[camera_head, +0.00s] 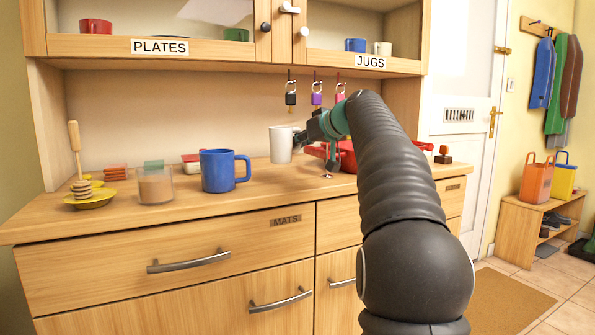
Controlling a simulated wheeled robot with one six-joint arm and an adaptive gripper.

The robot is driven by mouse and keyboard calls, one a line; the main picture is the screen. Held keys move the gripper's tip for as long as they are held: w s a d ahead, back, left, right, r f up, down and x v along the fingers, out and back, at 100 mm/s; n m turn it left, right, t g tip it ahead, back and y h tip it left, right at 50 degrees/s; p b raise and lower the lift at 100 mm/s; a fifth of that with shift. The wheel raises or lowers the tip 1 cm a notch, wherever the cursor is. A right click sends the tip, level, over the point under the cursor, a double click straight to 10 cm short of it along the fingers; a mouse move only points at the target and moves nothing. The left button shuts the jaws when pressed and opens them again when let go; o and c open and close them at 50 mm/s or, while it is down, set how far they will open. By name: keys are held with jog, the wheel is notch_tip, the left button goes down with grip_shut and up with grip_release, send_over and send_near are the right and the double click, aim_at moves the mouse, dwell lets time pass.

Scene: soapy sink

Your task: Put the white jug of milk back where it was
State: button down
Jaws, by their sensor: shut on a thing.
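The white jug (281,146) is upright over the wooden counter, right of the blue mug. My gripper (302,138) is shut on the right side of the jug. I cannot tell whether the jug's base touches the counter or is slightly above it. Its contents do not show from this angle. Part of the gripper is hidden behind my own arm. The cupboard shelf labelled JUGS (370,62) is above right, with a small blue mug (355,45) and a cream mug (382,48) behind its glass.
A large blue mug (219,171), a glass of brown stuff (155,186) and a yellow dish (91,200) with a honey dipper stand left on the counter. A red pot (347,157) is partly behind my arm. Padlocks (316,95) hang below the cupboard. The front counter strip is clear.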

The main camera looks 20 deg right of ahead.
jog(key=shift+f+b, duration=0.7)
jog(key=shift+f, duration=1.75)
jog(key=shift+f, duration=0.15)
jog(key=c, duration=1.2)
grip_release()
jog(key=shift+o, duration=0.2)
jog(key=shift+d+r, duration=0.1)
jog(key=shift+r, duration=0.2)
jog(key=v, duration=1.2)
jog(key=shift+f, duration=0.25)
